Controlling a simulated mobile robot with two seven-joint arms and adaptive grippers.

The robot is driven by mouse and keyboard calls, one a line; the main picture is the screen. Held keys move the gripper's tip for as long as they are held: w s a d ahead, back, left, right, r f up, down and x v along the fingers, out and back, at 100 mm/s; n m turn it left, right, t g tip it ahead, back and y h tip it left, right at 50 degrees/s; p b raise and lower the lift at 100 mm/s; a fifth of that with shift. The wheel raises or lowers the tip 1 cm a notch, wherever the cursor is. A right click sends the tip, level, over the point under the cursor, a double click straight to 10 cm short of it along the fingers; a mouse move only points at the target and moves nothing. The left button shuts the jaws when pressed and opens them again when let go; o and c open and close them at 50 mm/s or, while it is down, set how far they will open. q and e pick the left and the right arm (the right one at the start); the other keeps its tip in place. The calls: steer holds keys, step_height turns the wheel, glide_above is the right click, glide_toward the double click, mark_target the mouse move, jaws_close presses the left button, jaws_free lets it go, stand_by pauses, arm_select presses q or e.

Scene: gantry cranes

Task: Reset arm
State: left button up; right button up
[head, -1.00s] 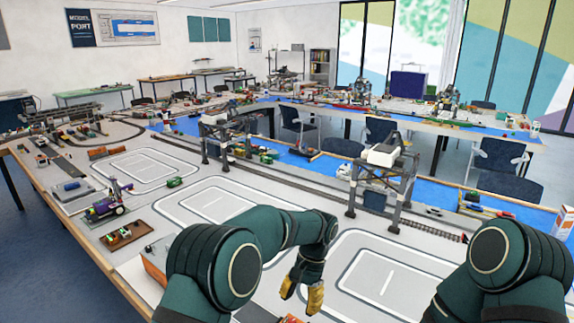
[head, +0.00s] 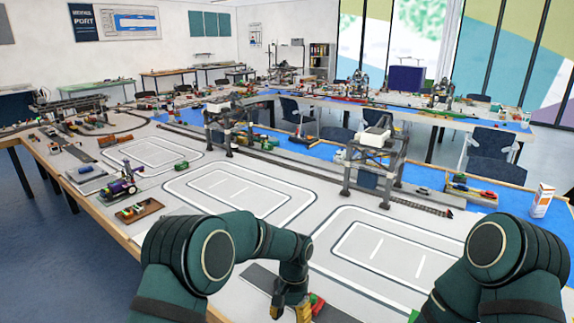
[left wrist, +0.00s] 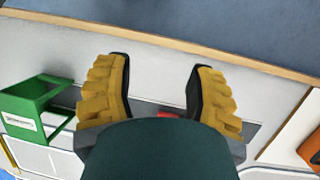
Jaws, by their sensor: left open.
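My left gripper (head: 290,308) hangs low over the near part of the model port table (head: 330,297), at the bottom of the head view. Its two yellow fingers are apart, and in the left wrist view the gripper (left wrist: 162,90) is open with nothing between the tips. A small red thing (head: 316,304) lies beside the fingers; it also shows, mostly hidden, in the left wrist view (left wrist: 167,114). My right arm (head: 510,262) comes in at the lower right of the head view. Its gripper is out of the picture.
A green open holder (left wrist: 38,108) stands left of the fingers in the left wrist view. Gantry cranes (head: 374,160) (head: 228,125) stand along the rail. A purple vehicle (head: 120,186) and a brown tray (head: 146,214) are at the left. The white-outlined pads (head: 385,250) are clear.

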arm_select(q)
steer(key=s+a+f+n+t+h+b, duration=0.1)
steer(key=s+a+f+n+h+b, duration=0.15)
steer(key=s+f, duration=0.4)
steer(key=s+a+f+n+t+h+b, duration=0.1)
steer(key=s+a+f+n+h+b, duration=0.15)
steer(key=f, duration=0.65)
steer(key=s+a+f+n+t+b, duration=0.2)
steer(key=s+a, duration=0.4)
steer(key=s, duration=0.4)
step_height(320, 180, down, 2)
steer(key=shift+f+n+t+b, duration=0.1)
steer(key=shift+n+t+b, duration=0.25)
steer(key=shift+n+t, duration=0.4)
